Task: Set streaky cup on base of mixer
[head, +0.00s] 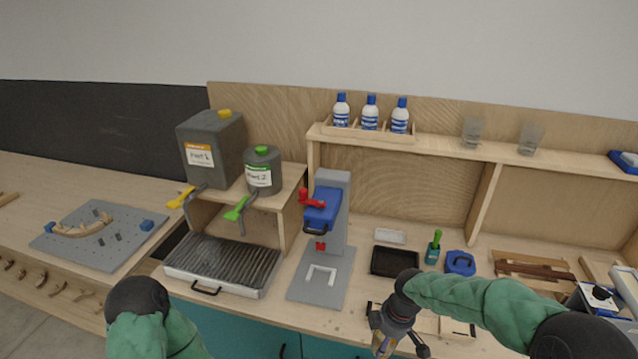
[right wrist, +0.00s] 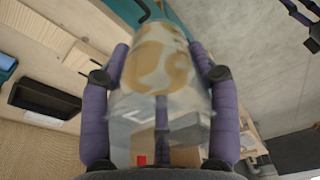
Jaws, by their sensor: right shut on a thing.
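The streaky cup (right wrist: 158,65) is clear with tan streaks; in the right wrist view it sits between the two purple fingers of my right gripper (right wrist: 162,105), which is shut on it. In the head view my right gripper (head: 388,336) is low, in front of the bench edge, to the right of the mixer; a small tan part of the cup (head: 382,343) shows there. The mixer (head: 323,208) has a grey column, a blue head and a red handle. Its flat grey base (head: 322,277) carries a white U-shaped bracket and no cup. My left gripper is out of view.
Left of the mixer is a ribbed metal tray (head: 222,262) under two grey containers (head: 212,148) (head: 262,170). Right of it are a black tray (head: 394,261), a green-handled tool (head: 433,247) and a blue item (head: 460,263). Clear cups (head: 473,130) (head: 530,138) stand on the shelf.

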